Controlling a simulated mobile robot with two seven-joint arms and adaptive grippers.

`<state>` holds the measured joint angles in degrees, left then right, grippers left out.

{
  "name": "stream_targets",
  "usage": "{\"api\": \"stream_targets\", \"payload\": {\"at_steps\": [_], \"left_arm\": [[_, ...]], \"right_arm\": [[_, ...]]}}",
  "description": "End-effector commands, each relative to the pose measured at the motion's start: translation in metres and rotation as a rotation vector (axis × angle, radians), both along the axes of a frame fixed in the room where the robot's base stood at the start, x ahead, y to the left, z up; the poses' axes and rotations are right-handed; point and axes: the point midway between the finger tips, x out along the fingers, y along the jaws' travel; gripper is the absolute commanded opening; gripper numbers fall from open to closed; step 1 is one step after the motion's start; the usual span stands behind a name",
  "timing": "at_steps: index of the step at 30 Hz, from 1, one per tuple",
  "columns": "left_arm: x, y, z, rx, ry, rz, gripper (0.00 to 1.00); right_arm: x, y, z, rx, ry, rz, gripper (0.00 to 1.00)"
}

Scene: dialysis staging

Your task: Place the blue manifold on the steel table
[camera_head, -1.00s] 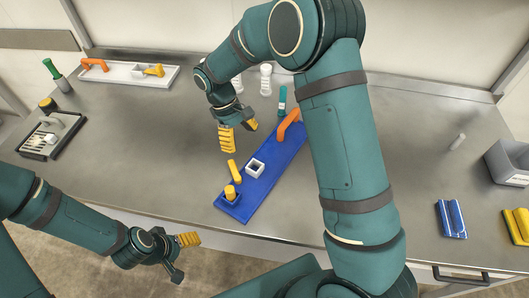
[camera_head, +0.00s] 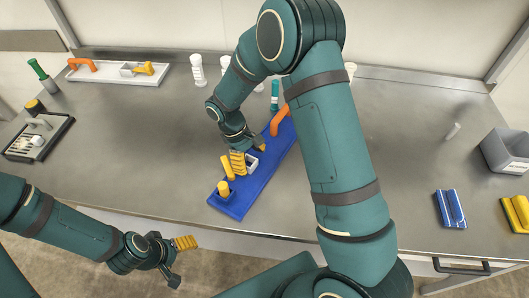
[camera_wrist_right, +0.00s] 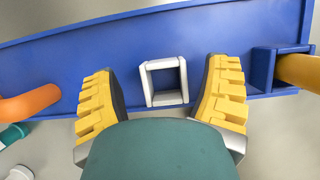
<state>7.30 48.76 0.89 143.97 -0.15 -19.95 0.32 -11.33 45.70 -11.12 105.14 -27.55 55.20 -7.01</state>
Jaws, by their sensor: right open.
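The blue manifold (camera_head: 263,178) looks to be the long blue board lying flat on the steel table (camera_head: 130,140), its near end close to the front edge. It has an orange handle (camera_head: 279,120), a white square socket (camera_wrist_right: 165,81) and a yellow peg (camera_head: 223,187) in a blue holder. My right gripper (camera_head: 249,155) is open over the board. In the right wrist view its yellow fingers stand on either side of the white socket, with gaps. My left gripper (camera_head: 181,261) is empty, fingers apart, in front of the table. My right arm hides the table behind it.
A white tray (camera_head: 110,73) with an orange handle stands at the back left, a dark rack (camera_head: 40,137) at the left. White bottles (camera_head: 198,70) and a teal-capped tube (camera_head: 275,97) stand behind the board. At right are a small blue holder (camera_head: 450,209), a yellow one (camera_head: 517,214) and a grey bin (camera_head: 505,153).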

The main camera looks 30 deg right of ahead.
Motion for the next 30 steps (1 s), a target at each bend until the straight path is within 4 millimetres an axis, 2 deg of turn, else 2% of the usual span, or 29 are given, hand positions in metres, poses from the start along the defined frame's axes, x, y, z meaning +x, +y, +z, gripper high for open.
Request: {"api": "stream_targets", "payload": {"at_steps": [1,4,12,13,19,30], "left_arm": [[0.0005,0.0000,-0.0026,0.000,-0.001,0.000,0.74],[0.0008,0.0001,-0.0039,0.000,-0.002,0.001,0.74],[0.0011,0.0001,-0.0037,0.000,-0.003,0.001,0.74],[0.0012,0.0002,-0.0037,0.000,-0.003,0.001,0.74],[0.0011,0.0001,-0.0037,0.000,-0.003,0.001,0.74],[0.0010,0.0001,-0.0030,0.000,-0.003,0.001,0.74]], "right_arm": [[-0.0029,-0.0014,-0.0079,-0.001,0.003,0.000,0.76],[-0.0053,-0.0033,-0.0155,0.000,0.002,0.000,0.76],[-0.0060,-0.0039,-0.0173,-0.001,0.001,0.000,0.76],[-0.0060,-0.0039,-0.0173,-0.001,0.001,0.000,0.73],[-0.0058,-0.0038,-0.0171,0.000,0.000,0.000,0.03],[-0.0054,-0.0037,-0.0140,0.000,-0.001,0.000,0.02]]}}
